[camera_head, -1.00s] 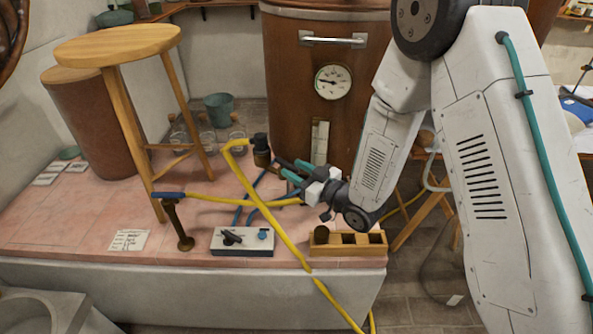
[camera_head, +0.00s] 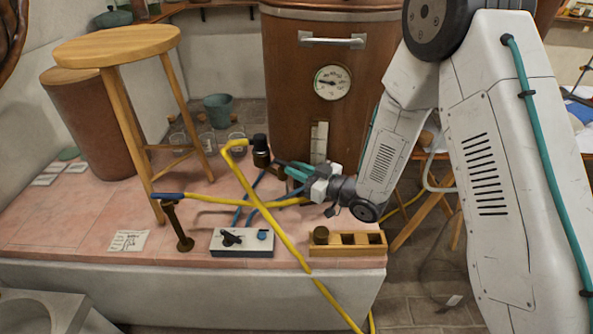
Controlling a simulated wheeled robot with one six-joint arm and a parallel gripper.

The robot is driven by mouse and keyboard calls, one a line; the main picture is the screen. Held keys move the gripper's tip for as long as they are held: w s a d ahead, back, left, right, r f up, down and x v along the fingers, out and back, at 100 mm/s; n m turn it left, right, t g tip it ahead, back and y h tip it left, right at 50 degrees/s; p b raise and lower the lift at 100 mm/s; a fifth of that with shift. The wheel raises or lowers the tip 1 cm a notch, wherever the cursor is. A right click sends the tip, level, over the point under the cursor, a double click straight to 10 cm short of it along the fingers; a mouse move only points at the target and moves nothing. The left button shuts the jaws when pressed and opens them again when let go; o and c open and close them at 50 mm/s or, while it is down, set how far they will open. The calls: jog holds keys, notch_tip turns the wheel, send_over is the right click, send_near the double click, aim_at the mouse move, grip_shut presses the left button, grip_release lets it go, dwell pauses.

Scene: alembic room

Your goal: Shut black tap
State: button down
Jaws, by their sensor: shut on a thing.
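My gripper (camera_head: 286,171), with teal fingers, is low in front of the brown boiler (camera_head: 284,75), just right of a dark bottle-like object with a black top (camera_head: 261,151). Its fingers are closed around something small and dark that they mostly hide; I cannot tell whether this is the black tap. A black lever (camera_head: 230,238) shows on a small white box (camera_head: 243,250) beside a blue knob (camera_head: 262,234). My gripper is well apart from that box.
A yellow hose (camera_head: 268,215) crosses in front of my gripper and hangs over the platform's front edge. A wooden rack (camera_head: 348,250) stands below my gripper. A stool (camera_head: 117,45) is at left. Bare pink tiles (camera_head: 70,225) lie at front left.

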jog(key=c, duration=1.4)
grip_release()
jog(key=shift+o, duration=0.2)
